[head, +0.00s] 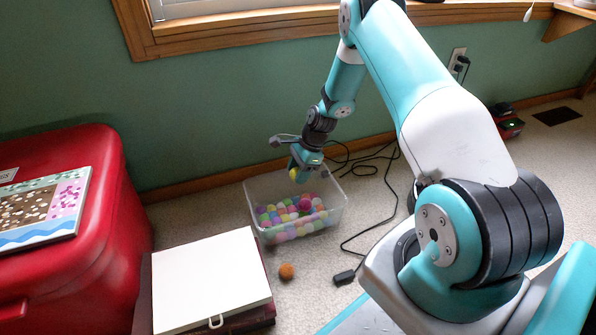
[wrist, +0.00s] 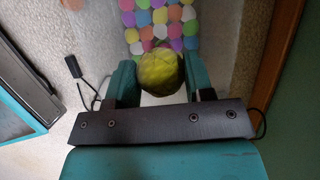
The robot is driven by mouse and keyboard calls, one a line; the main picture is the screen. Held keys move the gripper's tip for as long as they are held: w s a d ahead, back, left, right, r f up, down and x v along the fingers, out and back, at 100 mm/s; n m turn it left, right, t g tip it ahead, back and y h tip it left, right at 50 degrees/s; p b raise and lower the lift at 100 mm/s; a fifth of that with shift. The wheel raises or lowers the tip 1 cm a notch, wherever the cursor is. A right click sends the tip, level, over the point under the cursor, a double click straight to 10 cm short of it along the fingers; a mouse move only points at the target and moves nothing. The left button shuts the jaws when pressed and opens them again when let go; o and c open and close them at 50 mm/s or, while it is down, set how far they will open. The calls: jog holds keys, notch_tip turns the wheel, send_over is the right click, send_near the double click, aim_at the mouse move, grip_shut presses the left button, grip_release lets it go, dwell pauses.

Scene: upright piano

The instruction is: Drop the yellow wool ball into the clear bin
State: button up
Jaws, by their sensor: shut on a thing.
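The yellow wool ball (wrist: 160,72) sits between the two fingers of my gripper (wrist: 161,82) in the wrist view, and the fingers are shut on it. In the head view the ball (head: 293,175) shows as a small yellow patch under my gripper (head: 298,168). The clear bin (head: 334,203) stands on the carpet by the green wall, with several coloured balls in it. My gripper holds the ball above the back part of the bin. In the wrist view the coloured balls (wrist: 159,16) show beyond the held ball.
An orange ball (head: 286,271) lies on the carpet in front of the bin. A white-topped box (head: 210,280) stands at front left, and a red chest (head: 75,270) is at far left. A black cable (head: 352,245) runs over the carpet right of the bin.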

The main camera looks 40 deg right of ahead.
jog(key=o, duration=1)
jog(key=shift+c, duration=0.2)
jog(key=p+v, duration=0.9)
jog(key=v, duration=0.8)
jog(key=shift+r, duration=0.25)
